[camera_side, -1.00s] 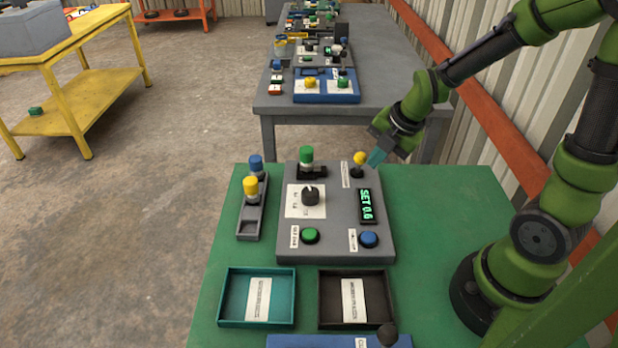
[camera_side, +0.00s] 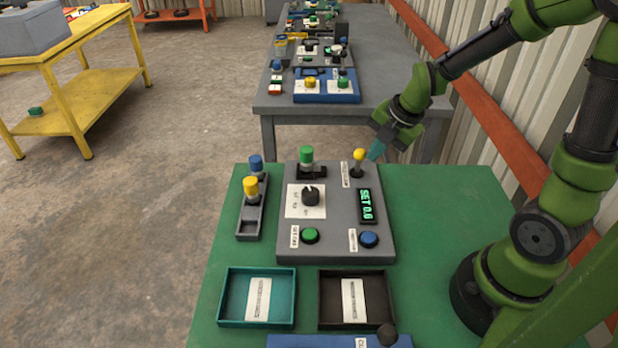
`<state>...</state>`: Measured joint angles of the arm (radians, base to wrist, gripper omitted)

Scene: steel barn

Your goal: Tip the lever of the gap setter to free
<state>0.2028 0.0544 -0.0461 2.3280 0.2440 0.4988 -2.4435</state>
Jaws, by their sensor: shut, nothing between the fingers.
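The gap setter (camera_side: 335,225) is a grey panel box on the green table. Its yellow-knobbed lever (camera_side: 359,155) stands at the panel's upper right, close to upright, beside a white label. The panel also carries a black dial (camera_side: 311,196), a green button (camera_side: 310,236), a blue button (camera_side: 369,239), a green-topped part (camera_side: 306,156) and a display (camera_side: 367,206) reading what looks like SET 0.0. My gripper (camera_side: 375,152) is shut and empty, with its teal fingertips just right of the yellow knob. I cannot tell whether they touch it.
A grey holder (camera_side: 251,222) with yellow and blue knobbed pieces stands left of the panel. A teal tray (camera_side: 223,298) and a dark tray (camera_side: 384,312) lie in front. A grey bench (camera_side: 262,104) with other devices stands behind.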

